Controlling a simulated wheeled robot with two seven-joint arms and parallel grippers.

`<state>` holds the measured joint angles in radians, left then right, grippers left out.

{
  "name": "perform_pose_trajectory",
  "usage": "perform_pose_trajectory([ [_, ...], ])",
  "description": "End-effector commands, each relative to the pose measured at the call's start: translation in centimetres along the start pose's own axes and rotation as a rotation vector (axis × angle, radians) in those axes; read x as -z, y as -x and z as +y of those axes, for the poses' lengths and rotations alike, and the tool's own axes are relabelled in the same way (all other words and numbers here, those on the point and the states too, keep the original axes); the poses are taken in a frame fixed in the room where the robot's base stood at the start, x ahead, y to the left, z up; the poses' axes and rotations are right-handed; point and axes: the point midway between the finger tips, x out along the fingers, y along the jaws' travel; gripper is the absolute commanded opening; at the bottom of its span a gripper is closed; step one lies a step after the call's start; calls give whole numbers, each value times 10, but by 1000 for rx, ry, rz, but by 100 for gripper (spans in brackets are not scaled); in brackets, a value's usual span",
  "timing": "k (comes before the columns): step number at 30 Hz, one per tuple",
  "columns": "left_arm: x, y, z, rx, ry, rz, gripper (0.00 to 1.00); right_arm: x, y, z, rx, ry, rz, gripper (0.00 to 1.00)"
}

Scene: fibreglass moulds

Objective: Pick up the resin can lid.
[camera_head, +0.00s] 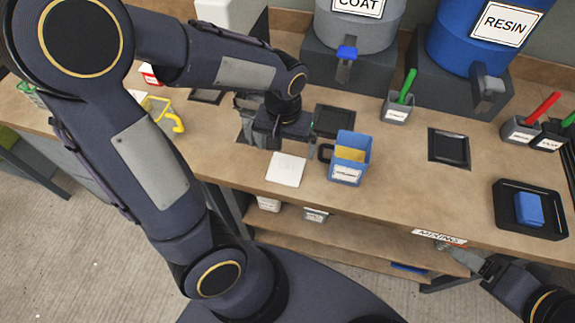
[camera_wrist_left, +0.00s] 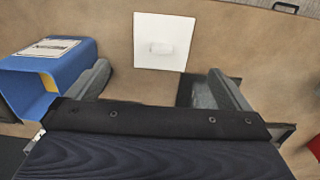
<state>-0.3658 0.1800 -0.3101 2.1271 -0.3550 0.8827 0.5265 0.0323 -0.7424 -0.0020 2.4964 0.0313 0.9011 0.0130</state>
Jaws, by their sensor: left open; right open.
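The white square lid (camera_head: 286,169) lies flat on the bench near its front edge. In the left wrist view the lid (camera_wrist_left: 165,55) has a small raised grip in its middle. The blue can (camera_head: 347,172), with a white label, a dark handle and something yellow inside, stands just right of it; it also shows in the left wrist view (camera_wrist_left: 45,75). My left gripper (camera_head: 283,142) is open and empty, behind the lid in the head view. In the wrist view its fingers (camera_wrist_left: 160,88) are apart, short of the lid. My right gripper (camera_head: 448,249) is low at right, by the bench front.
A dark tray (camera_head: 537,228) with a blue block sits at right. Dark square mats (camera_head: 449,148) and grey cups (camera_head: 398,109) with coloured handles stand behind. The blue resin drum (camera_head: 462,45) and grey drum are at the back.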

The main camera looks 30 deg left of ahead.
Motion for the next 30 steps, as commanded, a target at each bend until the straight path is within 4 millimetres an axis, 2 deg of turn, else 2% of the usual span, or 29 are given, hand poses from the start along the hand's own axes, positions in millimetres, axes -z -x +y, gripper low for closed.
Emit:
perform_pose_trajectory([
  [11, 2, -39, 0, 30, 0, -10, 100, 1, 2, -1, 0, 0, 0, 76],
  [19, -1, -78, -1, 28, 0, -10, 100, 2, 4, -2, 0, 0, 0, 76],
  [28, -1, -82, -1, 25, 1, -5, 100, 2, 4, -2, 0, 0, 0, 76],
  [30, -1, -82, -1, 25, 0, -5, 92, 2, 4, -2, 0, 0, 0, 76],
])
